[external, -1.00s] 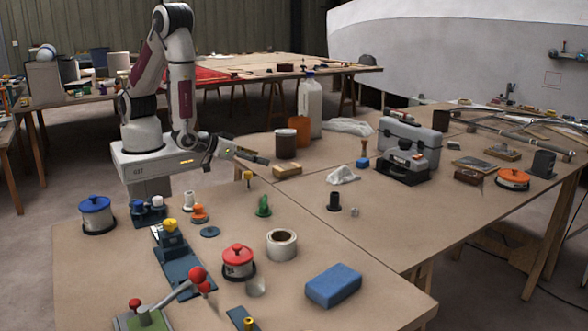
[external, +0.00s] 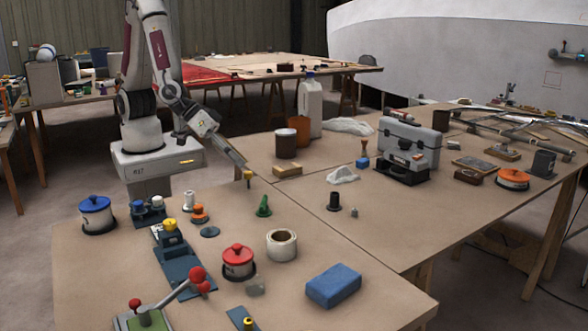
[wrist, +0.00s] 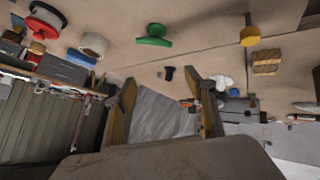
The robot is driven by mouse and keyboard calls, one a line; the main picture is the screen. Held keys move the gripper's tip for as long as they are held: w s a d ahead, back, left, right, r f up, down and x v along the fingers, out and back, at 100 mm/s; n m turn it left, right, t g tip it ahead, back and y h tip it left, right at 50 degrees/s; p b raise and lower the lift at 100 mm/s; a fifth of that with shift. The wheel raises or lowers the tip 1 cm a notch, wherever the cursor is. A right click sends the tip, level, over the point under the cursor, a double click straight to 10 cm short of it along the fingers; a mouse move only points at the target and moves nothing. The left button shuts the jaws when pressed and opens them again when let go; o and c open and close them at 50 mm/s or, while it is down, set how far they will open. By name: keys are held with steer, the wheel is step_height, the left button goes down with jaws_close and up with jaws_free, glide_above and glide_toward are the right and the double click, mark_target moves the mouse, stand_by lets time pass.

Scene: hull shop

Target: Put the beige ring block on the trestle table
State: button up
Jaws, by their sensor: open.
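A cream-beige ring (external: 282,244), the only ring-shaped block I can make out, lies flat on the near trestle table (external: 335,235), right of the red-lidded pot. It also shows in the wrist view (wrist: 94,44), upper left. My gripper (external: 243,165) is at the table's back edge, well behind the ring and to its left, pointing down to the right. In the wrist view its two fingers (wrist: 163,100) are spread with nothing held between them. Another trestle table (external: 300,64) stands far behind.
Near my fingertips stands a yellow-topped peg (external: 248,177), with a wooden block (external: 287,170) to its right. A green piece (external: 263,206) stands between my gripper and the ring. A red-lidded pot (external: 238,261) and blue sponge-like block (external: 334,286) flank the ring.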

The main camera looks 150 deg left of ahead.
steer(key=s+d+r+m+t+h, duration=0.1)
steer(key=s+d+r+m+h, duration=0.2)
steer(key=d+r, duration=0.45)
steer(key=s+d+r+m+h, duration=0.1)
steer(key=d+r+m+h, duration=0.3)
steer(key=d, duration=0.6)
steer(key=s+r+m+g, duration=0.1)
steer(key=s+r+m, duration=0.2)
steer(key=s, duration=0.5)
steer(key=s+d+r+m+g, duration=0.1)
steer(key=s+r+m, duration=0.2)
steer(key=s, duration=0.6)
steer(key=shift+s+d+m+y, duration=0.15)
steer(key=shift+d+m+y, duration=0.1)
steer(key=shift+m+y, duration=0.15)
